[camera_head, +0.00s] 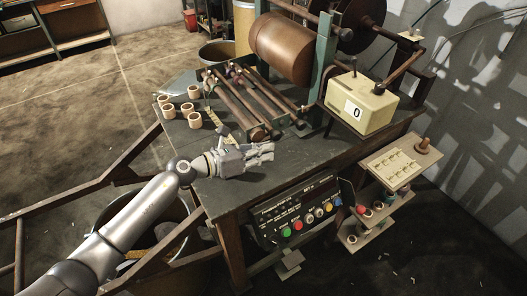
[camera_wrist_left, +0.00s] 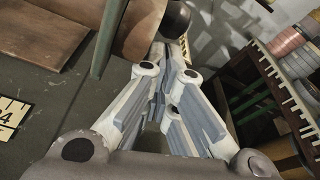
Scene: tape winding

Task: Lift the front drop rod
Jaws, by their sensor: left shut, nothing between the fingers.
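In the head view, several dark rods (camera_head: 258,97) lie side by side in a rack on the workbench (camera_head: 310,165). I cannot tell for sure which one is the front drop rod. My left gripper (camera_head: 268,152) is over the bench's front edge, just in front of the rods' near ends, pointing right. Its fingers are together with nothing between them, and it appears apart from the rods. The left wrist view also shows its closed fingers (camera_wrist_left: 163,58), with no rod clearly seen between them. My right gripper is out of view.
A copper drum (camera_head: 281,49) on a green frame stands behind the rods. A cream counter box (camera_head: 361,104) reading 0 is to the right. Several small rings (camera_head: 194,120) lie at the bench's left. A control panel (camera_head: 300,210) hangs below the front edge.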

